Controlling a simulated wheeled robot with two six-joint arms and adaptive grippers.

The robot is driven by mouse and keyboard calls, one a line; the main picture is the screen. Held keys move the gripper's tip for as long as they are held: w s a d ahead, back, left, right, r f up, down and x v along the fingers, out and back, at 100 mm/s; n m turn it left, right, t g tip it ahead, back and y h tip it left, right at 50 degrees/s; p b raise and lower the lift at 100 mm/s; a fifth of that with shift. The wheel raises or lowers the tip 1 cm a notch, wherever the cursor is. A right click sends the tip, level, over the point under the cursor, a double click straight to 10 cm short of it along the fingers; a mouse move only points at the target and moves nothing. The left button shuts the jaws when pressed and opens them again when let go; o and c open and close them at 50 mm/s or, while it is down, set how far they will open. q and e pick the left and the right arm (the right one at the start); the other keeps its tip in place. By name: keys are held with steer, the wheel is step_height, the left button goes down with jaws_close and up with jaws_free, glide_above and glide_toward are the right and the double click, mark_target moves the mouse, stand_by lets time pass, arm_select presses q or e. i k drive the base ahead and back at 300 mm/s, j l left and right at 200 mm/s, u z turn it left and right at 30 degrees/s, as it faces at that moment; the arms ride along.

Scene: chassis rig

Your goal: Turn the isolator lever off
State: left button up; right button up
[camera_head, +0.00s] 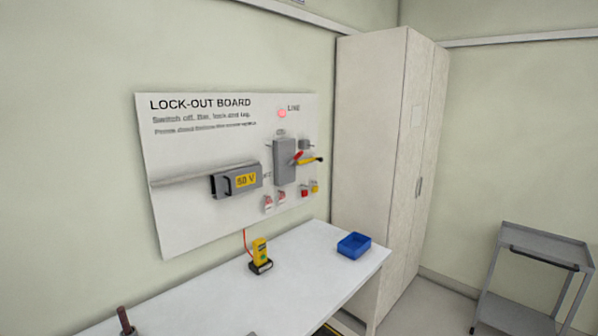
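The isolator is a grey box (284,161) on the right part of the white lock-out board (200,125). A lever (297,156) with a red part stands out at its right side, and a yellow piece with a dark tip (308,160) reaches right from there. I cannot tell the lever's exact setting at this size. Neither of my grippers shows in the head view.
The white bench (310,262) below holds a yellow meter (260,256) and a blue tray (354,245). A cabinet (375,150) and a grey trolley (535,270) stand right.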

mark_target(300, 153)
steer(key=l+u, duration=0.1)
steer(key=u, duration=0.3)
steer(key=i+l+u, duration=0.1)
steer(key=u, duration=0.3)
steer(key=l+u, duration=0.15)
steer(key=u, duration=0.2)
steer(key=l+u, duration=0.2)
steer(key=l, duration=0.35)
steer(key=l+u, duration=0.2)
steer(key=l, duration=0.35)
steer(key=k+l+u, duration=0.2)
steer(key=l, duration=0.35)
steer(key=l+u, duration=0.2)
steer(key=l, duration=0.35)
